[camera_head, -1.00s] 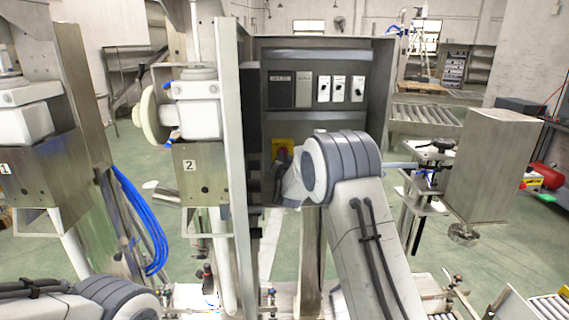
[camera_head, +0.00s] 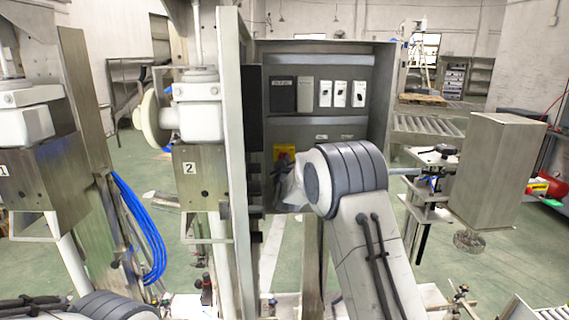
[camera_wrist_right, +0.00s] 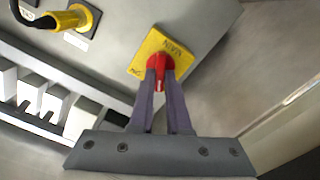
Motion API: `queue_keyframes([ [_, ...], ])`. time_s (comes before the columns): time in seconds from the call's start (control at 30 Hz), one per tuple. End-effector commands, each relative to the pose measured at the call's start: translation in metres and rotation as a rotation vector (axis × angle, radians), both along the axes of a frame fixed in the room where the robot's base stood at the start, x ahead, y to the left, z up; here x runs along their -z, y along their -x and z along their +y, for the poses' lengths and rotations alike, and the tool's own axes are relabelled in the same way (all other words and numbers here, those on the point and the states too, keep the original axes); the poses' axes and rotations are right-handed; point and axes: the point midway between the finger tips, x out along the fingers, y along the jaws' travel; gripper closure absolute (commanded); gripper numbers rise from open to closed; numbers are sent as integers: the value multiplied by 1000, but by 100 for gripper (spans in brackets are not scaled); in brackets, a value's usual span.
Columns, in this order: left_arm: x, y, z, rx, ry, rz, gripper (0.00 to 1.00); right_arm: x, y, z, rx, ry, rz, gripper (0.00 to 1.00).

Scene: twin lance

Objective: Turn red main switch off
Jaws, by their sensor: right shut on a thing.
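The red main switch (camera_wrist_right: 160,72) sits on a yellow plate (camera_wrist_right: 165,50) with dark lettering in the right wrist view. My right gripper (camera_wrist_right: 160,80) has its two fingers on either side of the red handle, shut on it. In the head view the yellow plate (camera_head: 284,153) shows at the lower left of the grey control cabinet (camera_head: 340,57), partly covered by my right gripper (camera_head: 281,170) and wrist. My left gripper is not in view; only part of my left arm shows at the lower left.
Rocker switches (camera_head: 341,94) sit in a row higher in the cabinet. The open cabinet door (camera_head: 232,150) stands left of my right gripper. A yellow connector with a black cable (camera_wrist_right: 68,19) shows in the wrist view. A metal box (camera_head: 495,165) stands at the right.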

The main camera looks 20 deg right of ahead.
Motion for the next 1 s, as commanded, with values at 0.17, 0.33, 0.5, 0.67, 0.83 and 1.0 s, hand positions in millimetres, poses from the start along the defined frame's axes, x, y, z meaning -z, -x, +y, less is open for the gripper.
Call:
queue_keyframes([
  [0.17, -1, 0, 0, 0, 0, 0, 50, 3, 0, 0, 1, 122, 42, 100],
  [0.33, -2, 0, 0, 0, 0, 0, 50, 3, 0, 0, 0, 208, 67, 100],
  [0.5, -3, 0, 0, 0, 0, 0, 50, 4, 0, 1, 0, 260, 81, 100],
  [0.67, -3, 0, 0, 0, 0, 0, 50, 4, 0, 1, 0, 284, 88, 100],
  [0.83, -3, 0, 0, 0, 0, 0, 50, 4, 0, 1, 0, 289, 90, 100],
  [1.0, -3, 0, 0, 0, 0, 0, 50, 4, 0, 0, 0, 289, 90, 100],
])
